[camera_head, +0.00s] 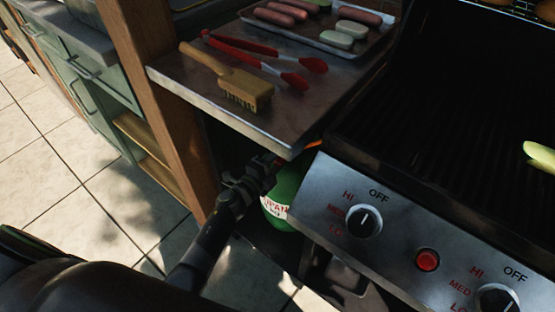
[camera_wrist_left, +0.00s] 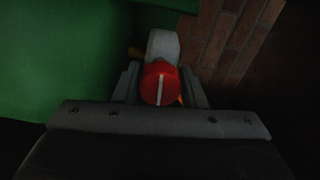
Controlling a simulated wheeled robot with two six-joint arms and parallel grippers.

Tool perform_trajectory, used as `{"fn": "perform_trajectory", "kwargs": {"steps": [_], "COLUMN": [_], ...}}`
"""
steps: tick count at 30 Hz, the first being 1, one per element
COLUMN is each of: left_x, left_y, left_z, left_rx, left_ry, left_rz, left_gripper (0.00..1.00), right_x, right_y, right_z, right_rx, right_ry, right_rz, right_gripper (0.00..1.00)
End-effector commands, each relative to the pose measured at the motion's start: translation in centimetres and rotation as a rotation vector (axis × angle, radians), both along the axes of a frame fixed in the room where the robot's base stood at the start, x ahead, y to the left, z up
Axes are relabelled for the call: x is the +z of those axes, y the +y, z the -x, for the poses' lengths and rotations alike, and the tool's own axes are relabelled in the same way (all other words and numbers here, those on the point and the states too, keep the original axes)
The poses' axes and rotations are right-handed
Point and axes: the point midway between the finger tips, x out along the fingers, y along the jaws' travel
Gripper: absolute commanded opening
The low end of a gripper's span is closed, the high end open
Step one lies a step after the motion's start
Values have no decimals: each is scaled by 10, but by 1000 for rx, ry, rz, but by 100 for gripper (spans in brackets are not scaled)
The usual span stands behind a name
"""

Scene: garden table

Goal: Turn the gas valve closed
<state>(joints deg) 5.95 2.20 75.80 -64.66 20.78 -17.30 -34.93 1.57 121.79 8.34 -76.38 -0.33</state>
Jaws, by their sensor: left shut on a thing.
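The gas valve is a round red knob (camera_wrist_left: 158,84) with a white line running nearly up and down in the left wrist view. It sits in front of a pale grey valve body (camera_wrist_left: 163,45). My left gripper (camera_wrist_left: 160,88) is shut on the knob, one finger on each side. In the head view my left gripper (camera_head: 262,170) reaches under the side shelf beside the green gas bottle (camera_head: 285,192), and the knob is mostly hidden there. The bottle's green wall (camera_wrist_left: 65,60) fills the left of the wrist view. My right gripper is not in view.
The metal side shelf (camera_head: 190,88) overhangs my left gripper, with a brush (camera_head: 240,86), red tongs (camera_head: 262,62) and a food tray (camera_head: 375,42) on it. A wooden post (camera_head: 160,100) stands left. The grill's control panel (camera_head: 395,235) is to the right.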

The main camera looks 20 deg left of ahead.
Motion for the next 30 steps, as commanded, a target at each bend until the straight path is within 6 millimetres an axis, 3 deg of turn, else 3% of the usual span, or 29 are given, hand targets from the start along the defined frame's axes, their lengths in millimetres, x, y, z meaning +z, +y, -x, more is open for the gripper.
{"fn": "perform_trajectory", "kwargs": {"steps": [18,19,23,30], "left_x": [-2,-2,-1,0], "left_y": [0,0,0,0], "left_z": [1,1,1,1], "left_rx": [1,1,0,0], "left_ry": [-10,-10,-11,-12], "left_rz": [-37,-37,-36,-36], "left_gripper": [15,42,58,58], "right_x": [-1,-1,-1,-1], "right_y": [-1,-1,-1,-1], "right_z": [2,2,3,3], "right_rx": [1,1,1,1], "right_ry": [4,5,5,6], "right_rz": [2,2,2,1], "right_gripper": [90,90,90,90]}}
